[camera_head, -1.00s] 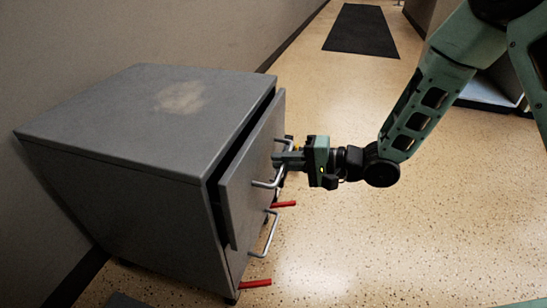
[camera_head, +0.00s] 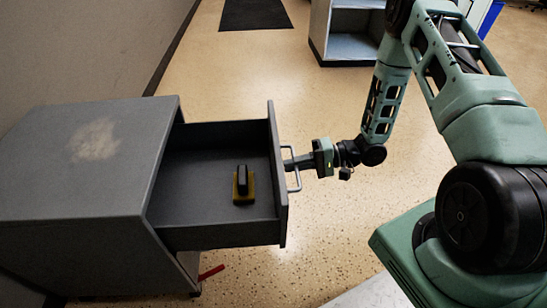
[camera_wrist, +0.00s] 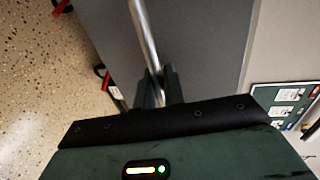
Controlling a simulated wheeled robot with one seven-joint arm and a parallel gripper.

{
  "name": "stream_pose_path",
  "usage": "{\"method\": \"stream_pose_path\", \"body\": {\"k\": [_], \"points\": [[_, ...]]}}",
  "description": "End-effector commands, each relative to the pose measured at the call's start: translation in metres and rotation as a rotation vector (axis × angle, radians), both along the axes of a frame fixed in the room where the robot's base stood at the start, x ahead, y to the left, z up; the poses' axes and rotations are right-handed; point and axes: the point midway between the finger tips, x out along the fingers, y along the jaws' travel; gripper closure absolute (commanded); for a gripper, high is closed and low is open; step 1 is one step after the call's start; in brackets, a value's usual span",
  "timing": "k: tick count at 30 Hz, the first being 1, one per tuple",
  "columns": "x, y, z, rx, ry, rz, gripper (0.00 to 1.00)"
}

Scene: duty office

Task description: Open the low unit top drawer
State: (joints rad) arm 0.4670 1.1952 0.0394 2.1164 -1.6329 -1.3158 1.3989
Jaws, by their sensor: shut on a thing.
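The low unit (camera_head: 70,170) is a grey cabinet at the left of the head view. Its top drawer (camera_head: 195,215) is pulled well out, and its inside shows from above. The drawer's metal bar handle (camera_head: 297,180) is on the front panel (camera_head: 276,165). My gripper (camera_head: 291,164) is at this handle, shut on it. In the wrist view the handle bar (camera_wrist: 145,35) runs down between the fingers (camera_wrist: 158,90), with the grey drawer front behind it.
A dark block with a yellow base (camera_head: 243,184) lies in the drawer. A red piece (camera_head: 211,272) sticks out low beside the unit. A dark mat (camera_head: 255,14) and an open shelf unit (camera_head: 345,35) are farther back.

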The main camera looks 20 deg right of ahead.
Motion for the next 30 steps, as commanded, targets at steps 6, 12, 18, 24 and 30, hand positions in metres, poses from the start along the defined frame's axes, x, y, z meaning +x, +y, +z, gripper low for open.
{"method": "stream_pose_path", "body": {"k": [6, 12, 18, 24, 30], "points": [[-0.007, -0.018, 0.001, 0.0, 0.001, 0.002, 1.0], [-0.009, -0.022, -0.001, 0.0, 0.002, 0.002, 1.0], [-0.009, -0.022, -0.001, 0.0, 0.002, 0.002, 1.0], [-0.008, -0.022, -0.001, -0.001, 0.001, 0.001, 0.71], [-0.008, -0.022, 0.0, -0.001, 0.001, 0.001, 0.71]]}}
